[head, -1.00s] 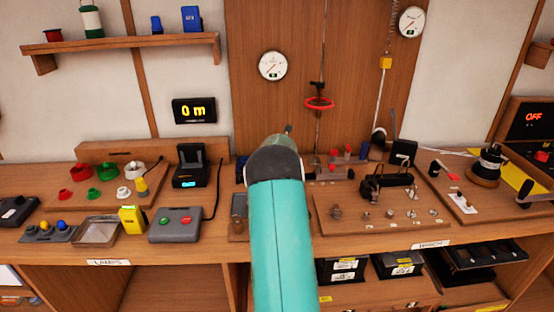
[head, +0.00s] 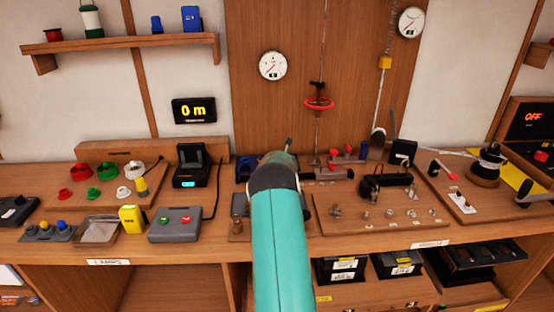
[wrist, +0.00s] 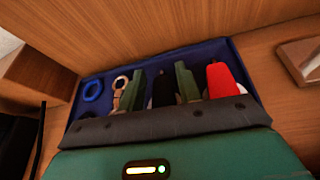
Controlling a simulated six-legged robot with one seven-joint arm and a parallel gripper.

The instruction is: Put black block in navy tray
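The navy tray (wrist: 208,52) lies against the wooden back panel in the wrist view. In the head view a dark blue part of it (head: 242,166) shows beside my arm, which hides the rest. My gripper (wrist: 160,82) is over the tray, its two green fingers on either side of the black block (wrist: 163,90). The block appears held between them; its lower end is hidden by my gripper's dark edge.
A charger-like device (head: 190,168) with a cable stands left of the tray. A wooden board with metal posts (head: 365,222) lies to the right. A red ring on a rod (head: 319,103) hangs behind. Red-topped pieces (head: 347,151) stand right of my arm.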

